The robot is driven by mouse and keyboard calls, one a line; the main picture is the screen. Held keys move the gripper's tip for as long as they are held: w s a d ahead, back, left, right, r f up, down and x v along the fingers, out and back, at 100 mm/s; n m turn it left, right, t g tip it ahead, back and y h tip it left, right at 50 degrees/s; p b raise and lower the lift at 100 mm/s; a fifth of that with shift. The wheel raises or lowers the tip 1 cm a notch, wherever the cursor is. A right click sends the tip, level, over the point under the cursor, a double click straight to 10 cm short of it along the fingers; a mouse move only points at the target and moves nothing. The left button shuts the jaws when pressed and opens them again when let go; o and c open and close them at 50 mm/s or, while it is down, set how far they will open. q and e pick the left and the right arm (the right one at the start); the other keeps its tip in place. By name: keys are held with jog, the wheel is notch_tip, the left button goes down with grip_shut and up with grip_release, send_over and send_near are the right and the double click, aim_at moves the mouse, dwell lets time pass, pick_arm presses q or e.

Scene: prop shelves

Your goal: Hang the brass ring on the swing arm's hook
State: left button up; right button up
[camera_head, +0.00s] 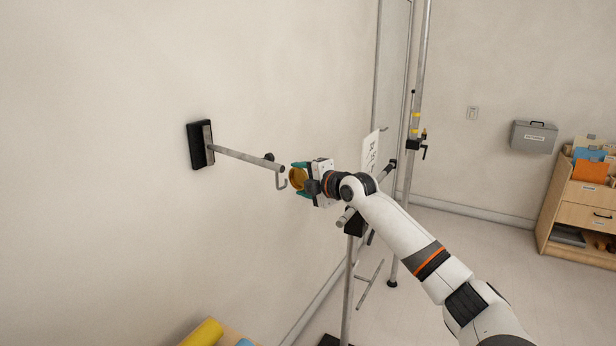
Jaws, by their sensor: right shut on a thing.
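The swing arm (245,157) is a grey bar that sticks out from a black wall bracket (200,146) on the left wall. Its hook (281,182) hangs down at the bar's free end. My right gripper (300,178) comes in from the right and is shut on the brass ring (298,179). The ring is held close to the right of the hook at about the same height. A small gap seems to show between them, and I cannot tell their difference in depth. The gripper's fingers hide part of the ring. My left gripper is not in view.
A metal stand (347,290) with a clamp and a white labelled sheet (371,152) is close behind my right arm. A taller pole (415,100) stands beyond. A grey wall box (533,137) and a wooden cabinet (577,207) are far right. A yellow roll (203,333) lies at the bottom.

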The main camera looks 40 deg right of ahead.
jog(key=s+a+f+b, duration=0.1)
jog(key=a+f+b, duration=0.1)
jog(key=a, duration=0.4)
jog(key=shift+s+a+f, duration=0.15)
jog(key=shift+s+f, duration=0.15)
jog(key=shift+f, duration=0.15)
dwell(0.4)
jog(key=o, duration=1)
jog(key=shift+w+d+f, duration=0.15)
jog(key=shift+d, duration=0.15)
jog(key=shift+r, duration=0.25)
